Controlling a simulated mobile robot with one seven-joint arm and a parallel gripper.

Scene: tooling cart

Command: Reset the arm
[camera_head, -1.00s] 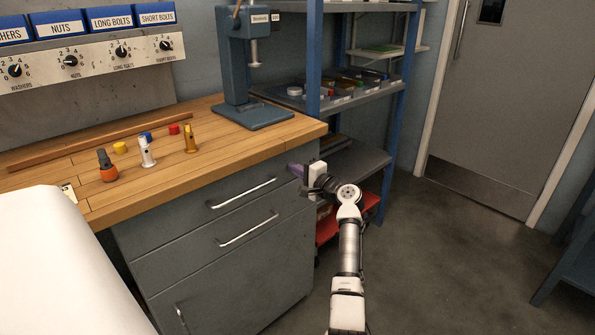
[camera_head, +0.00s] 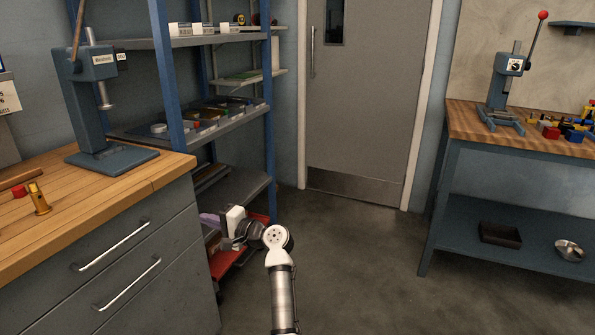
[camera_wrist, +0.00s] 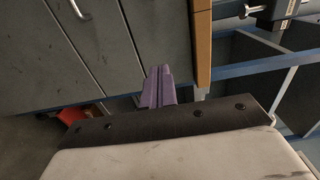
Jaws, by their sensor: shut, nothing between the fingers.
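My gripper (camera_head: 208,220) is in the lower middle of the head view, beside the right end of the wooden bench and in front of the blue shelving. Its purple fingers point left, partly hidden by the white wrist housing. In the wrist view the purple fingers (camera_wrist: 158,86) are together with nothing between them, and they face the grey cabinet fronts. The arm link below the wrist shows at the bottom of the head view.
The wooden bench (camera_head: 110,198) with an arbor press (camera_head: 95,100) is at left. Blue shelving (camera_head: 175,80) and a red cart (camera_head: 226,262) stand behind my gripper. A second bench (camera_head: 480,131) is at right. The floor (camera_head: 350,260) between is clear.

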